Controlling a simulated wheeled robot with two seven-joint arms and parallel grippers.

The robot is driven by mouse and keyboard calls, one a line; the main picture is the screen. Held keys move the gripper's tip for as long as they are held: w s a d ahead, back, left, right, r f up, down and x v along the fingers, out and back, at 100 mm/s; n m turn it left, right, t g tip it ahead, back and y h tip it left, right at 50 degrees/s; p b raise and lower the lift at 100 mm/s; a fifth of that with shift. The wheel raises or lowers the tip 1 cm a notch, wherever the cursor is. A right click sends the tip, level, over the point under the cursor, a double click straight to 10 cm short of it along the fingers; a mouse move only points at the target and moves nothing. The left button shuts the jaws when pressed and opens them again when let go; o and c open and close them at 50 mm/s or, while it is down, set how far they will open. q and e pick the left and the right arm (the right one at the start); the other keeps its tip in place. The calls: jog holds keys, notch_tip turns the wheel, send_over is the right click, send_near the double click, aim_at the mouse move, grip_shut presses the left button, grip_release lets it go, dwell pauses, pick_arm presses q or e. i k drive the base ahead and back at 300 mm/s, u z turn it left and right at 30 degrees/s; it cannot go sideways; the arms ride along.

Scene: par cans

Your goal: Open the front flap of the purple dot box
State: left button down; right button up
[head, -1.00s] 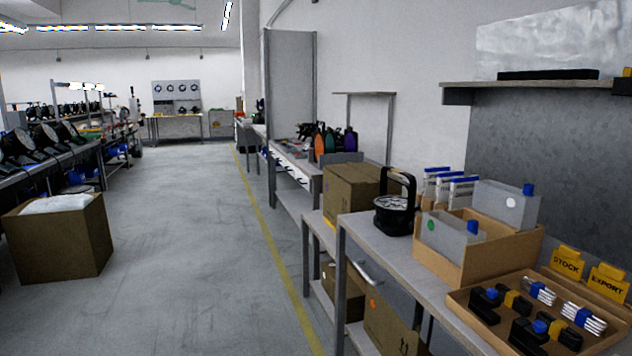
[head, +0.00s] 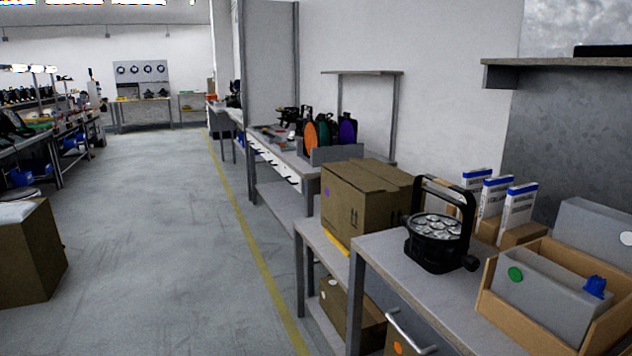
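The purple dot box is a closed brown cardboard box (head: 368,197) on a lower bench right of centre. Its purple dot (head: 327,191) is on the face toward the aisle. A yellow strip (head: 334,240) shows along the bottom of that face. The box's right end is partly hidden behind the black par can. Neither of my grippers is in the head view.
A black par can (head: 436,232) stands on the nearer bench, beside manuals (head: 517,212) and a wooden tray (head: 490,303) of grey cases. A box with an orange dot (head: 398,347) sits below. The aisle floor (head: 150,230) on the left is clear.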

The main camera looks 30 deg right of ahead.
aim_at(365, 180)
jog(key=z, duration=0.35)
jog(key=i, duration=1.9)
jog(key=z, duration=1)
